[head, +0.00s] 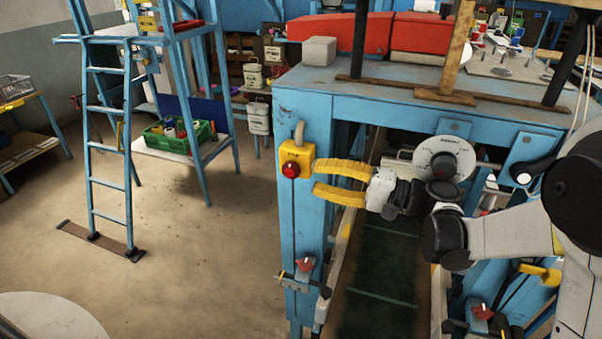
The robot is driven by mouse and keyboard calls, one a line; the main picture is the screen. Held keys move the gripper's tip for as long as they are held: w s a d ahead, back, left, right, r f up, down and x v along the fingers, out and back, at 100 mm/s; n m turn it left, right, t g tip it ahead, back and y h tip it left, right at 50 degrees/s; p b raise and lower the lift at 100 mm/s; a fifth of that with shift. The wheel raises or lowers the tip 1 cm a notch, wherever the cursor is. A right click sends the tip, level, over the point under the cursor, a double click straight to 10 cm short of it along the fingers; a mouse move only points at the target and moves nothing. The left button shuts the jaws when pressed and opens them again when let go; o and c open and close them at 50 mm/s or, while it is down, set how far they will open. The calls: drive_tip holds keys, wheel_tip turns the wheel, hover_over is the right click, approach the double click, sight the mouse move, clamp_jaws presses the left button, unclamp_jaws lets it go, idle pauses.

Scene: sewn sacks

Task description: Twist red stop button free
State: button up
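The red stop button (290,170) sticks out from a yellow box (296,154) on the blue machine's front left post. My gripper (316,178) has two yellow fingers and comes in from the right. The fingers are spread apart, one above the other, and nothing is between them. Their tips are at the right edge of the yellow box in the picture, a little right of the button. I cannot tell whether the upper tip touches the box. The button is fully in view.
The blue machine frame (300,240) stands around a dark conveyor belt (375,275). A round white dial (444,159) is behind my wrist. A red-handled clamp (304,265) sits lower on the post. A blue ladder (110,150) stands at left, with open floor between.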

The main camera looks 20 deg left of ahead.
sight(299, 172)
drive_tip(key=a, duration=0.4)
drive_tip(key=shift+w+a, duration=0.25)
drive_tip(key=shift+d, duration=0.15)
clamp_jaws()
